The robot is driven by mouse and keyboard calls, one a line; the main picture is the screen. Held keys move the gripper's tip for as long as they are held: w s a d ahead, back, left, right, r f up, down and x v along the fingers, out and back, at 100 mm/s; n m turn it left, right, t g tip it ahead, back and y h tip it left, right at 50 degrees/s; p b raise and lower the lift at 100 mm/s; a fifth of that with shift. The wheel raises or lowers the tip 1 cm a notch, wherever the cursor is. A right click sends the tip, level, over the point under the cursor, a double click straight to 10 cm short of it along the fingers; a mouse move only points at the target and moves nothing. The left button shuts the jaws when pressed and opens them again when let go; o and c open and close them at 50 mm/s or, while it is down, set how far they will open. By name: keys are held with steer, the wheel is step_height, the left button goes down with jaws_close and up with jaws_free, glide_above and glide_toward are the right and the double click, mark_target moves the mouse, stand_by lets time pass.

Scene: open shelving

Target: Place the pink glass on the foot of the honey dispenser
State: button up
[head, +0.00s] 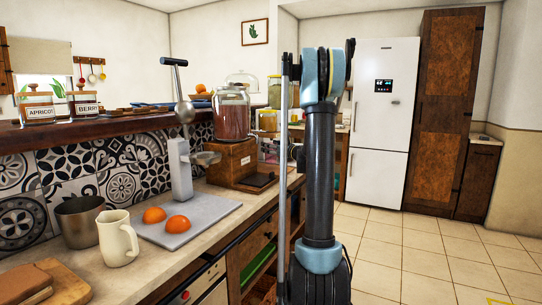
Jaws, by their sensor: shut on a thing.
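A dispenser, which I take for the honey dispenser (231,118), stands on the counter left of my arm. It has a clear jar with dark reddish contents on a wooden stand. Its low foot (258,181) has a dark top and sticks out to the right at the counter's front edge; I see nothing standing on it. I cannot make out the pink glass for sure; a small pinkish patch shows behind the dispenser, too unclear to name. My upright arm fills the middle of the view, and my gripper does not show.
A juice press (181,170) stands on a grey board with orange halves (177,224) left of the dispenser. A cream jug (117,238) and metal cup (80,220) are nearer. A raised wooden ledge (110,127) runs behind. The tiled floor at right is clear.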

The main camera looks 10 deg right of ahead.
steer(key=shift+f, duration=1.4)
steer(key=o, duration=1.3)
steer(key=shift+c, duration=0.2)
steer(key=v, duration=1.2)
steer(key=shift+s, duration=0.1)
